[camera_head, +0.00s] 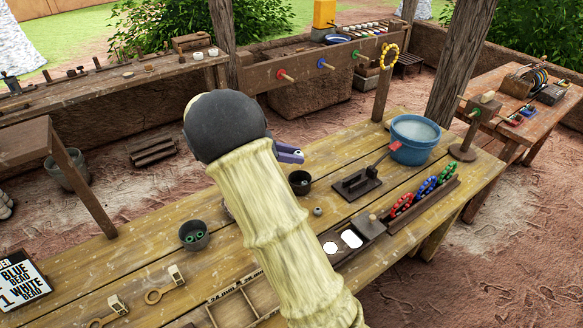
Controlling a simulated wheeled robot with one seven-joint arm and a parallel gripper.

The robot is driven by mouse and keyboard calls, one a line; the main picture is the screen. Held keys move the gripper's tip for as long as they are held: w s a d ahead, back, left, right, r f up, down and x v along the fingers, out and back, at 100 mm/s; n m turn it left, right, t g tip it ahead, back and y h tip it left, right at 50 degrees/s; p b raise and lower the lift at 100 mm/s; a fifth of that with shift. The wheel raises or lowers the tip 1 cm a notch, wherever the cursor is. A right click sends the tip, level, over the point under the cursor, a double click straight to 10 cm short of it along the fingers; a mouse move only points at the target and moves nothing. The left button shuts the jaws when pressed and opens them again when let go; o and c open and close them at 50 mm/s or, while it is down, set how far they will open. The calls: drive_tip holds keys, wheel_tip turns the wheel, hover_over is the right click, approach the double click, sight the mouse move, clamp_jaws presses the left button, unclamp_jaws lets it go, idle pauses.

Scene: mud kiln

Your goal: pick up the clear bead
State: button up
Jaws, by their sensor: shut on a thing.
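My gripper (291,154) shows only in part, as purplish fingers past the right side of my dark, rounded wrist. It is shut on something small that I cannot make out. It appears above and just behind a small black cup (299,183) on the plank table (345,152). Something pale shows inside that cup, too small to identify. I cannot pick out the clear bead for certain. A small grey round piece (317,211) lies on the table in front of the black cup. My arm hides part of the table.
A grey cup (193,236) with green rings stands left of my arm. A black block with a handle (357,184), a blue bucket (414,138) and a wooden tray (437,198) of coloured bead loops stand to the right. A wooden post (458,60) rises behind.

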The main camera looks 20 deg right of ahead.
idle(0.7)
drive_tip(key=p, duration=0.3)
hover_over(342, 245)
drive_tip(key=a, duration=0.5)
wheel_tip(342, 245, down, 13)
drive_tip(key=shift+w+a+r, duration=0.1)
drive_tip(key=shift+w+r, duration=0.05)
drive_tip(key=shift+w, duration=0.25)
drive_tip(key=shift+f, duration=2.9)
drive_tip(key=shift+f+p, duration=0.3)
drive_tip(key=shift+f, duration=1.75)
drive_tip(key=shift+f, duration=0.15)
